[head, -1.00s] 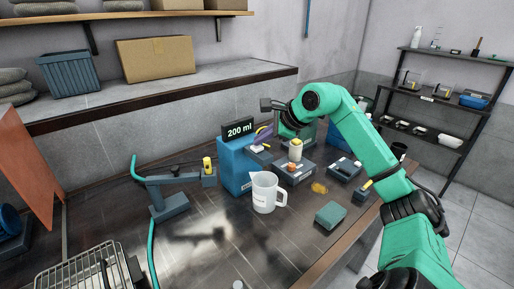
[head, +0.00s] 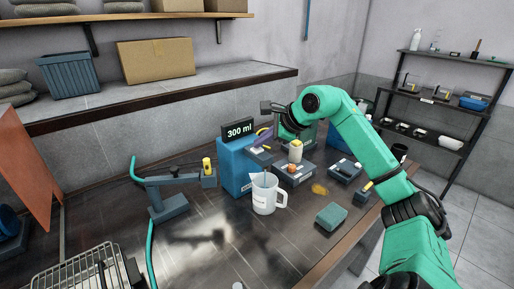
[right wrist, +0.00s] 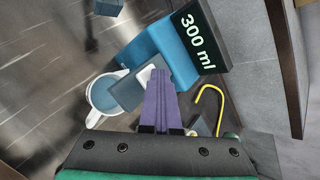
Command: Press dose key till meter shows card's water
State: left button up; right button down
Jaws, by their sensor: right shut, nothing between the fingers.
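The blue dosing unit (head: 232,165) carries a black meter (head: 238,130) reading "300 ml", also readable in the right wrist view (right wrist: 196,42). The pale dose key (right wrist: 147,74) is on the dark block beside the unit. My right gripper (head: 262,139) is shut and empty, its purple fingers (right wrist: 158,85) pointing down with tips at the key; I cannot tell if they press it. A white jug (head: 264,197) stands under the unit's front, with bluish water (right wrist: 104,92) inside. I cannot make out a card with a readable amount. My left gripper is not in view.
A blue-grey clamp stand (head: 168,205) is left of the jug, with a green hose. Dark blocks (head: 294,174), a green sponge (head: 331,216) and a yellow powder patch (head: 320,189) lie right. A wire basket (head: 85,272) is front left. The table's front middle is mostly clear.

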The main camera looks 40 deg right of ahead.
aim_at(261, 150)
jog(key=shift+r, duration=0.1)
jog(key=shift+r+p, duration=0.65)
jog(key=shift+r, duration=0.15)
notch_tip(261, 150, up, 5)
jog(key=p, duration=0.4)
jog(key=shift+r, duration=0.1)
dwell(0.4)
